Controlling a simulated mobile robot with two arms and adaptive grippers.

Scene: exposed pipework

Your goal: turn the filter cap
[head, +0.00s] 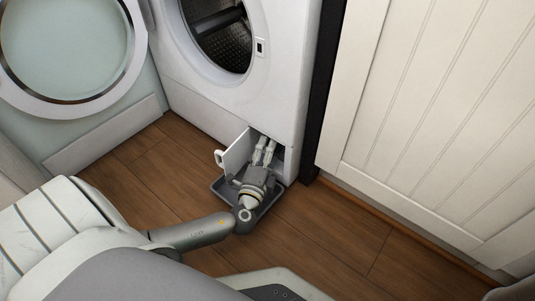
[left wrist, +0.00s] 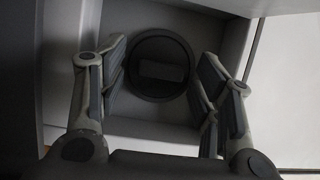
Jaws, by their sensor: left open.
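The filter cap (left wrist: 160,84) is a dark round disc with a raised bar across it, set in the back of a small recess, in the left wrist view. My left gripper (head: 264,152) reaches into the low opening at the front of the washing machine (head: 205,98). Its two fingers are spread and stand to the left and right of the cap, nearer the camera, with nothing between them. I cannot tell how far in front of the cap they are. In the head view the cap is hidden. My right gripper is not in view.
A small white flap (head: 236,153) hangs open left of the recess. A grey tray (head: 222,188) lies on the wooden floor (head: 320,235) under my gripper. The washer's round door (head: 65,45) stands open at upper left. A white panelled cabinet (head: 430,120) is on the right.

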